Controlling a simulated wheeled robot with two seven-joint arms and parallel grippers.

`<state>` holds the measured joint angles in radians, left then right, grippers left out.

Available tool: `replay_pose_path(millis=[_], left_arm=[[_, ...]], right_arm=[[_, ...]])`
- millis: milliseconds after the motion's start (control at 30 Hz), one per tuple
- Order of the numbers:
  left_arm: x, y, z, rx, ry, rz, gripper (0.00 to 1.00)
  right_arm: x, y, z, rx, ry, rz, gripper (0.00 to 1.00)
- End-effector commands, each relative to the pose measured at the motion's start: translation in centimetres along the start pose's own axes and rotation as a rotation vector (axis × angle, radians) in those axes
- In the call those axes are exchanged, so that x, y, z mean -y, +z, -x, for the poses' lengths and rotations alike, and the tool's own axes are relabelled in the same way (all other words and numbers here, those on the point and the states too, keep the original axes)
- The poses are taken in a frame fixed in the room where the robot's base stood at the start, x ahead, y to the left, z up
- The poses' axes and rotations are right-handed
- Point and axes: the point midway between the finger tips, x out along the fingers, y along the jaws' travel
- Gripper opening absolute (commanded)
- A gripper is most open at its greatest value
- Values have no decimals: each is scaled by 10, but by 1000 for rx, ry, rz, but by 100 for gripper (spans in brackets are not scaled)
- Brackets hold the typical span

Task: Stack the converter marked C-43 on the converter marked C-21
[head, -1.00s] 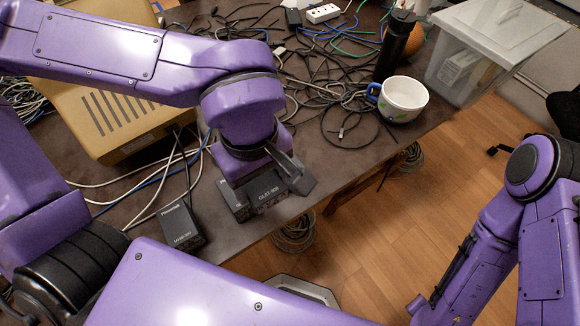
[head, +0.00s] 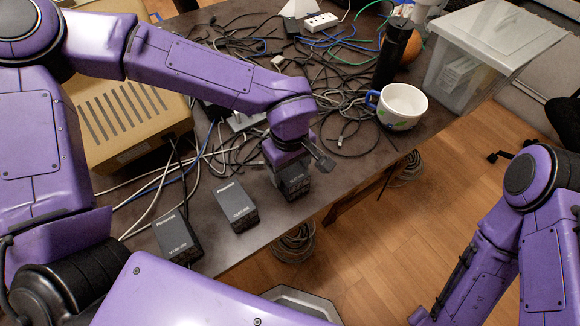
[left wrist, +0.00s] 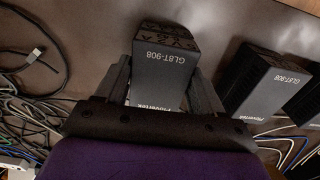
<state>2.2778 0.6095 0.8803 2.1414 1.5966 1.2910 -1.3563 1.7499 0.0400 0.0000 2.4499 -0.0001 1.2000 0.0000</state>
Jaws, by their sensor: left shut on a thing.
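Three dark box-shaped converters show in the head view. My left gripper (head: 296,171) is shut on the rightmost converter (head: 294,184), near the table's front edge. In the left wrist view this held converter (left wrist: 165,68) sits between the two fingers, and its label reads GL8T-908. The middle converter (head: 236,206) stands on the table, apart from the held one. The left converter (head: 179,238) stands further left. I cannot read C-43 or C-21 on any of them. I cannot tell whether the held converter touches the table. My right gripper is out of view.
Loose cables (head: 335,95) cover the table behind the converters. A tan vented case (head: 120,125) stands at the back left. A white mug (head: 403,106), a black bottle (head: 391,52) and a clear lidded bin (head: 470,65) are at the right. Bare tabletop lies between the converters.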

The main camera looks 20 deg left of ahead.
Motion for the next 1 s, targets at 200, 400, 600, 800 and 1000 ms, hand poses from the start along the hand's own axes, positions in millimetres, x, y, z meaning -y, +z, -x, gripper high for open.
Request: replay_pose_path(millis=[200,400,600,800,1000], left_arm=[[0,0,-2,0,0,1,81],[0,0,-2,0,0,1,93],[0,0,4,-1,1,1,93],[-1,-1,51,-2,5,2,93],[0,0,98,0,3,2,93]], right_arm=[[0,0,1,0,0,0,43],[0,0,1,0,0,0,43],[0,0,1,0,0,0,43],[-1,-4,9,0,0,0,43],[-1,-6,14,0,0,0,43]])
